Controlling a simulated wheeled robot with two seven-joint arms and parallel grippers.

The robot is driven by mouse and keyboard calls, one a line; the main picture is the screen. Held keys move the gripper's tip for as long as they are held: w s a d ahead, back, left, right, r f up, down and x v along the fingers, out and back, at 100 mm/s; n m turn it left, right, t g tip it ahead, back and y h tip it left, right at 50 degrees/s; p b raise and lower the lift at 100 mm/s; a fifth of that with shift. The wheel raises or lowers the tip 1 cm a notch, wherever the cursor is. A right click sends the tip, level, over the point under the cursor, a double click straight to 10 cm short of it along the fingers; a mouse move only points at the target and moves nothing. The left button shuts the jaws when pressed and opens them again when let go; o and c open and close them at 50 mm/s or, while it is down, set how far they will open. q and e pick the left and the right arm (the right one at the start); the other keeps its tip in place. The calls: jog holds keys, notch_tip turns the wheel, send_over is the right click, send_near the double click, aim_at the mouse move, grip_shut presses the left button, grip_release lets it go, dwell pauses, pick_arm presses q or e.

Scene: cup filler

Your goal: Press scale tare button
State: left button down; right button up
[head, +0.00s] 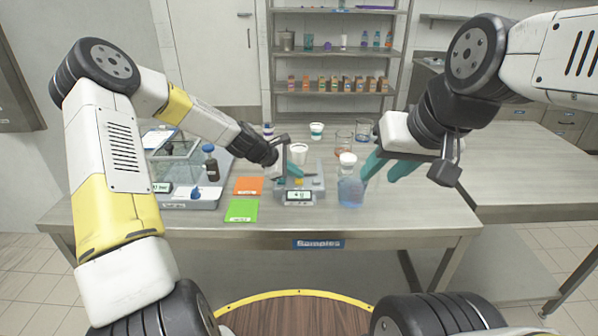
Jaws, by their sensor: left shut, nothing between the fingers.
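The scale (299,196) is a small grey unit with a lit display on its front, standing near the middle of the table. A white cup (299,153) shows just behind my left gripper; I cannot tell if it rests on the scale. My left gripper (294,172) is shut and empty, with its teal fingertips over the scale's platform, behind the display. The tare button cannot be made out, and contact with the scale cannot be told. My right gripper (374,172) is open and empty, just right of a white-capped bottle of blue liquid (351,190).
An orange pad (248,186) and a green pad (242,210) lie left of the scale. A larger instrument (182,197) and a dark bottle (211,164) stand further left. Glass beakers (363,130) stand behind. The table (400,218) is clear at front right.

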aim_at(296, 181)
pick_arm(q)
jog(key=shift+f, duration=0.4)
dwell(0.4)
jog(key=shift+r, duration=0.9)
jog(key=shift+r, duration=2.5)
